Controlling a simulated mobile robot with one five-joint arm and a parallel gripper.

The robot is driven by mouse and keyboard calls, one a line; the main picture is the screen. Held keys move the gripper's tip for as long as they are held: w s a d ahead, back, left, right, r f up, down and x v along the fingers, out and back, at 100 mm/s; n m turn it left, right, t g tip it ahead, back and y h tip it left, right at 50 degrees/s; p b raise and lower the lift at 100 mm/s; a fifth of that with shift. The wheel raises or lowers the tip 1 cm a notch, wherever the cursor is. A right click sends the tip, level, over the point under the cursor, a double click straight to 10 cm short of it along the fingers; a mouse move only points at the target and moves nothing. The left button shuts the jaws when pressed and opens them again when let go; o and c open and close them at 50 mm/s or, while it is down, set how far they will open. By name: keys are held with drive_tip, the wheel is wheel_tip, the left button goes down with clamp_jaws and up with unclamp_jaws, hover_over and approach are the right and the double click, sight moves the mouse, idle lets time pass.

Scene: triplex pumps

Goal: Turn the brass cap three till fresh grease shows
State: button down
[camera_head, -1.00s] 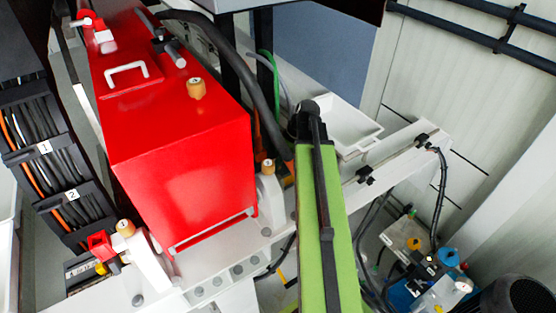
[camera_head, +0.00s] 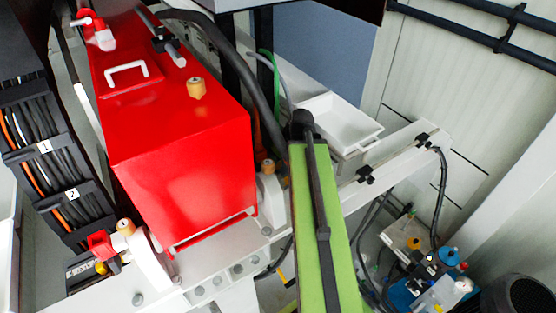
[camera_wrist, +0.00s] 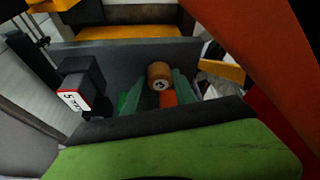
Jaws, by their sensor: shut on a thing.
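In the wrist view, a round brass cap (camera_wrist: 159,70) with a dark marked end face sits between the two green fingers of my gripper (camera_wrist: 160,90). The gripper is shut on it. An orange-red part shows just below the cap. In the head view my green arm hides the gripper and the held cap. Other brass caps show there: one on top of the red housing (camera_head: 196,88), one low at its right corner (camera_head: 268,166), and one at the lower left (camera_head: 125,227). No number shows on any cap, and I see no grease.
In the wrist view, a black block (camera_wrist: 80,85) with a white label stands left of the fingers. In the head view, a white tray (camera_head: 355,138) and a white beam (camera_head: 385,165) lie right of my arm. Cables and small fittings crowd the lower right.

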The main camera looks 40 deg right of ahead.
idle(0.4)
drive_tip(key=c, duration=1)
unclamp_jaws()
drive_tip(key=shift+r, duration=0.1)
